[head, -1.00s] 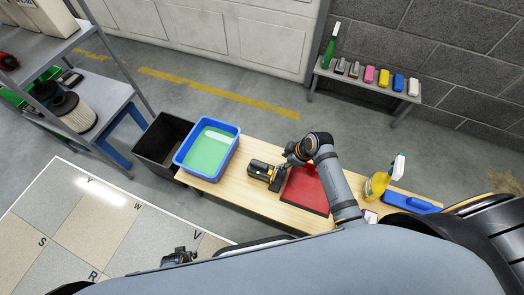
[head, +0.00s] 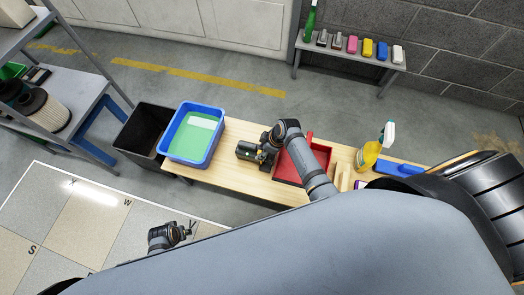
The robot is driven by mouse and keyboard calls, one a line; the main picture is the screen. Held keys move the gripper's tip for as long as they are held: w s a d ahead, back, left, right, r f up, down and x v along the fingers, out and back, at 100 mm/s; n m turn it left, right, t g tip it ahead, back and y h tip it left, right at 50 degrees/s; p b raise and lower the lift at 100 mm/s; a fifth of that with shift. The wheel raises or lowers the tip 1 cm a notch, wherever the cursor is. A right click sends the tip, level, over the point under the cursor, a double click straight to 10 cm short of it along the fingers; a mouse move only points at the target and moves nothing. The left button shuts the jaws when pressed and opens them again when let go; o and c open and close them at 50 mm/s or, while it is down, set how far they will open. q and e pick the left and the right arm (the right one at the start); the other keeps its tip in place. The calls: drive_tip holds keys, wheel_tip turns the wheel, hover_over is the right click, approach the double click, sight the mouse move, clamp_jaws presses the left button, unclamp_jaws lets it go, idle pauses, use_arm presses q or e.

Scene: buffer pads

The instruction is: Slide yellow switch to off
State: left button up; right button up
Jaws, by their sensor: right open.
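A dark boxy device (head: 246,151) lies on the wooden bench (head: 225,185), between the blue tub and the red tray. The yellow switch cannot be made out clearly; only small yellowish specks show where the device meets my gripper. My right gripper (head: 264,155) is open at the device's right end, pointing down beside it. Whether it touches the device I cannot tell, as the wrist hides part of this spot. My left gripper (head: 187,231) is low at the left, above the tiled floor and away from the bench; its jaw opening is too small to read.
A blue tub (head: 190,158) with a green inside and a black bin (head: 133,139) stand left of the device. A red tray (head: 286,168), a yellow spray bottle (head: 367,157) and a blue case (head: 399,168) are to the right. A back shelf (head: 344,60) holds several small items.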

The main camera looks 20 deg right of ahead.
clamp_jaws()
idle(0.4)
drive_tip(key=shift+w+d, duration=0.4)
drive_tip(key=shift+w, duration=0.2)
drive_tip(key=shift+w+d, duration=0.35)
drive_tip(key=shift+w, duration=0.2)
drive_tip(key=shift+c, duration=0.6)
unclamp_jaws()
drive_tip(key=shift+o, duration=0.6)
drive_tip(key=v, duration=1.2)
drive_tip(key=shift+s+f, duration=0.1)
drive_tip(key=shift+s, duration=0.05)
